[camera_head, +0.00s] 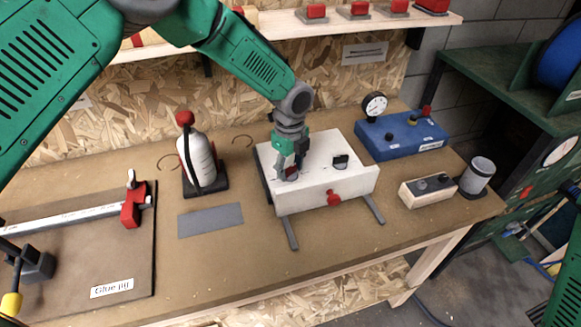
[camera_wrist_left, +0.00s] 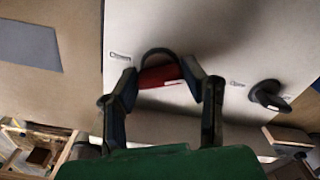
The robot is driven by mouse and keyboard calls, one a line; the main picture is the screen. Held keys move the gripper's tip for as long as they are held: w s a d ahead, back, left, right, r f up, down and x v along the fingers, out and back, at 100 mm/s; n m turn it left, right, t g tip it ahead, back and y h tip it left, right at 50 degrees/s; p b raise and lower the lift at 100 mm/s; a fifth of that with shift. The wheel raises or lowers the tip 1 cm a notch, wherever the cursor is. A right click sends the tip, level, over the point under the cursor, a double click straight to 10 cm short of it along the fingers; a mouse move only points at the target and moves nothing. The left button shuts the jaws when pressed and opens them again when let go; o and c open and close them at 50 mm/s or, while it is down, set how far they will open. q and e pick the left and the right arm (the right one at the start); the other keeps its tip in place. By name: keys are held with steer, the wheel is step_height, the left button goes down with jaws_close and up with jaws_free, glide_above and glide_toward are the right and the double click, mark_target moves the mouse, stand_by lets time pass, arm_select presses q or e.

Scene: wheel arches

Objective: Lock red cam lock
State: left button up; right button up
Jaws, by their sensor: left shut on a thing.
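My left gripper (camera_head: 290,171) comes down from above onto the top of a white box (camera_head: 316,155). In the left wrist view its two dark fingers (camera_wrist_left: 166,92) are closed on the red cam lock (camera_wrist_left: 162,76), one at each side. A dark ring shows just beyond the red part. In the head view the lock is mostly hidden by the fingers. A black cam lock (camera_head: 340,161) stands on the box top to the right, apart from the gripper; it also shows in the left wrist view (camera_wrist_left: 270,96). My right gripper is not in view.
A red knob (camera_head: 334,198) sticks out of the box's front. A white bottle (camera_head: 198,162) stands to the left, beside a grey plate (camera_head: 210,220). A blue box with a gauge (camera_head: 400,137) stands behind right. The glue jig (camera_head: 80,250) lies far left.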

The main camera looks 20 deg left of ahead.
mark_target(291, 166)
arm_select(q)
steer(key=shift+w+r+m, duration=0.1)
steer(key=shift+w+m, duration=0.05)
steer(key=shift+m, duration=0.6)
steer(key=shift+w+r+m, duration=0.1)
steer(key=shift+w+m, duration=0.05)
steer(key=shift+m, duration=0.6)
steer(key=o, duration=1.2)
steer(key=shift+c, duration=0.2)
steer(key=shift+f, duration=0.15)
steer(key=shift+s, duration=0.1)
step_height(291, 166, up, 12)
steer(key=shift+f, duration=0.1)
